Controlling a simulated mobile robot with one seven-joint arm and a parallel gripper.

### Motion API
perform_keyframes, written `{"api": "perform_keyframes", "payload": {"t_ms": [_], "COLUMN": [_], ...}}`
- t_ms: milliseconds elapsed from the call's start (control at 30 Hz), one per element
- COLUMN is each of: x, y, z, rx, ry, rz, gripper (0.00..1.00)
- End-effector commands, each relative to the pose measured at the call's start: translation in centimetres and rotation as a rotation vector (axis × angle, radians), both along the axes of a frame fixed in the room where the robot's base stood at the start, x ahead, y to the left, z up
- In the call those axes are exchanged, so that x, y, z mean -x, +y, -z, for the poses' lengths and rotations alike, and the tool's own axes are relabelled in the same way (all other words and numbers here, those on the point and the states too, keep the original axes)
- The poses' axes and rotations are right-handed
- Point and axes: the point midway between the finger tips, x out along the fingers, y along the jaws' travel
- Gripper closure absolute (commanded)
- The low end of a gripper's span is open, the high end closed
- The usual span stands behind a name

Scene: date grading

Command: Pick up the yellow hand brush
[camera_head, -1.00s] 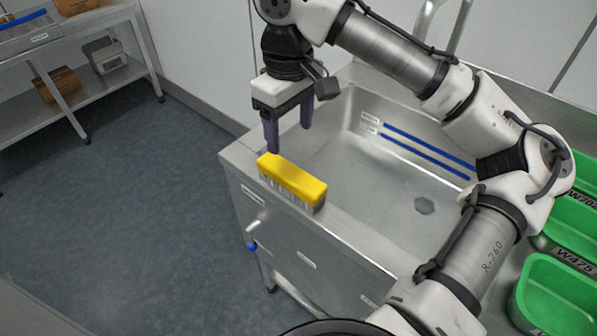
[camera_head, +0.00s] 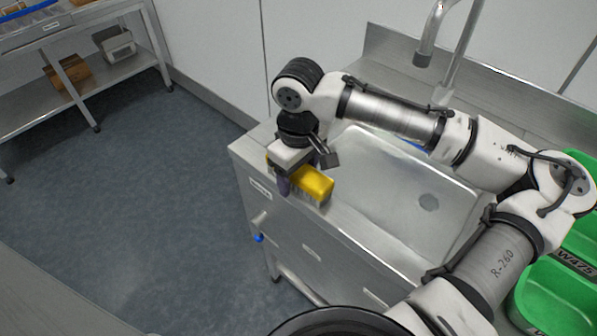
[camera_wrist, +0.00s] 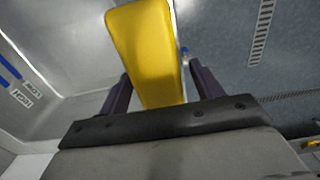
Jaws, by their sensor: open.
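The yellow hand brush (camera_head: 311,184) rests bristles down on the near left rim of the steel sink, its long side along the edge. My gripper (camera_head: 302,184) is lowered over the brush's left end, pointing down, and hides part of it. In the wrist view the brush (camera_wrist: 148,50) lies between the two dark fingers of my gripper (camera_wrist: 160,92), with a visible gap on the right side. The fingers are open. Whether the left finger touches the brush cannot be told.
The sink basin (camera_head: 378,192) is empty to the right of the brush, with a faucet (camera_head: 432,40) behind. Green crates (camera_head: 560,290) stand at the right. A steel shelf (camera_head: 100,82) is at the far left. Floor is clear left of the sink.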

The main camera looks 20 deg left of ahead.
Motion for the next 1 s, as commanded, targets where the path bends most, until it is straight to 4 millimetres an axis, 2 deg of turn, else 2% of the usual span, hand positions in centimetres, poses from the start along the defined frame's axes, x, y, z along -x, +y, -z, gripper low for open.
{"api": "perform_keyframes", "payload": {"t_ms": [167,533,833,1000], "x": [0.0,0.0,0.0,0.0], "y": [0.0,0.0,0.0,0.1], "z": [0.0,0.0,-0.2,-1.6], "rx": [0.000,0.000,0.000,-0.002], "ry": [0.000,0.000,0.000,-0.002], "rz": [0.000,0.000,0.000,0.000], "gripper": [0.36,0.84,0.85,0.85]}}
